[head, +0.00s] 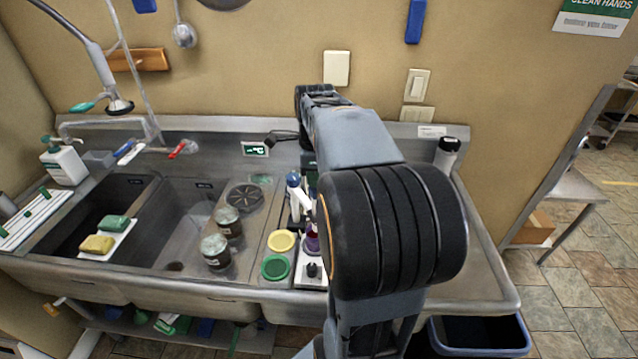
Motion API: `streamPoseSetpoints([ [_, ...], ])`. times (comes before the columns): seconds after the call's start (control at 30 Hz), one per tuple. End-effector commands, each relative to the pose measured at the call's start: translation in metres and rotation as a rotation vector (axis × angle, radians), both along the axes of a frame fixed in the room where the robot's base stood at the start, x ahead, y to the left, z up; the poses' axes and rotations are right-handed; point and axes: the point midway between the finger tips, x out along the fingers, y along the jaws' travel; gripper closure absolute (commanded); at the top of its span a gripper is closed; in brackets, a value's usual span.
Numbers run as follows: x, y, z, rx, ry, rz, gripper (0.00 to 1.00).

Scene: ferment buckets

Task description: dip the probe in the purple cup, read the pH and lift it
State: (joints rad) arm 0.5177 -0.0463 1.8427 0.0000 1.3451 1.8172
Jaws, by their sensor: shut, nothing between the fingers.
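The purple cup (312,241) stands on a pale tray (311,281) at the front of the sink deck, left of my arm, which partly covers this area. A slim white and blue upright item (294,190) stands behind the cup; it may be the probe, but I cannot tell. A small dark display with green lit marks (255,149) is at the back of the sink; its reading is too small to make out. My arm rises through the middle of the view and reaches toward the back wall. My gripper's fingers are hidden behind it.
Yellow (282,241) and green (275,267) round lids lie left of the cup. Two dark jars (216,252) stand in the middle basin. Sponges (97,244) lie on a white board at left. A dark-capped container (446,154) stands at the back right. The right drainboard is largely clear.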

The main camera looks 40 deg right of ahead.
Motion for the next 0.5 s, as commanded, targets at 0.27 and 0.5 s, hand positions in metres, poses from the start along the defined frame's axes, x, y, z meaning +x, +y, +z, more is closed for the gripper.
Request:
streamPoseSetpoints([
  [0.27, 0.000, 0.000, -0.010, 0.001, 0.001, 0.000, 1.00],
  [0.5, 0.000, 0.000, -0.017, 0.001, 0.001, 0.000, 1.00],
])
